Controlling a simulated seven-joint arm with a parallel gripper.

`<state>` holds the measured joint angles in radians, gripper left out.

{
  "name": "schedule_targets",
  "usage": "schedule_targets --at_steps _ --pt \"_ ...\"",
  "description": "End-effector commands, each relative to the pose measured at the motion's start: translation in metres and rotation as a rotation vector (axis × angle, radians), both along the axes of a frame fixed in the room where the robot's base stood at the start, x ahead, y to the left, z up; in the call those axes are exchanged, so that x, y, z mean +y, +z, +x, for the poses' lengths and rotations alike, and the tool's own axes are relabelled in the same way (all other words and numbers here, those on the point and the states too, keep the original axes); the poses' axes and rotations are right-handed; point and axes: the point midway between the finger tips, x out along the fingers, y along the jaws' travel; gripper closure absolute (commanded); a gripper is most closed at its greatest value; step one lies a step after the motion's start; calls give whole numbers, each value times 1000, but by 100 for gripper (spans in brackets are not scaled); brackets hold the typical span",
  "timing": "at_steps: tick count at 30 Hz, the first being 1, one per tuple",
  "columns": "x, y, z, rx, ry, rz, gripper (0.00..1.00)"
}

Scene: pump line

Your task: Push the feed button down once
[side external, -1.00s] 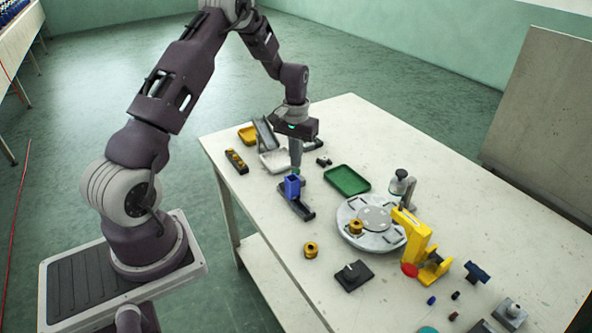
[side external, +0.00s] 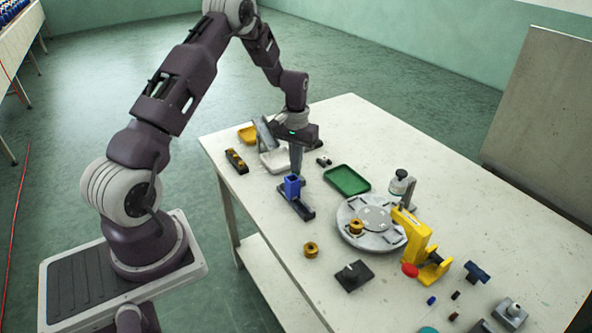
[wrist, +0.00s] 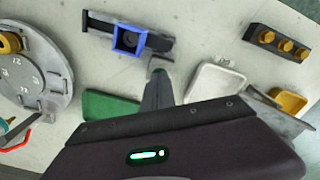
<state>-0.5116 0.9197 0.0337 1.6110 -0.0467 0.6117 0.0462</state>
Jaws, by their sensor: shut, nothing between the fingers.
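My gripper (side external: 297,173) is shut and empty, pointing down just behind the blue square tube (side external: 292,187) in the side view. The tube stands upright on a black slotted base (side external: 303,211). In the wrist view my fingertips (wrist: 158,68) show just below the open-topped blue tube (wrist: 130,39) and its black base (wrist: 100,25). I cannot tell contact or exact height. No part is clearly marked as the feed button.
A grey round indexing table (side external: 352,236) carries a brass-coloured part (side external: 356,227), beside a yellow press frame (side external: 415,236). A green tray (side external: 347,180), white tray (side external: 272,163) and yellow bin (side external: 246,134) lie around my gripper. Another brass part (side external: 310,250) lies near the front edge.

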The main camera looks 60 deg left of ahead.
Motion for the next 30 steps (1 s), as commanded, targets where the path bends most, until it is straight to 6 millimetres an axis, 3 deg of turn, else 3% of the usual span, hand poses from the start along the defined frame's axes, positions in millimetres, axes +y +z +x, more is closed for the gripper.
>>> schedule_targets --at_steps 30 --pt "0 -14 0 0 0 0 100"
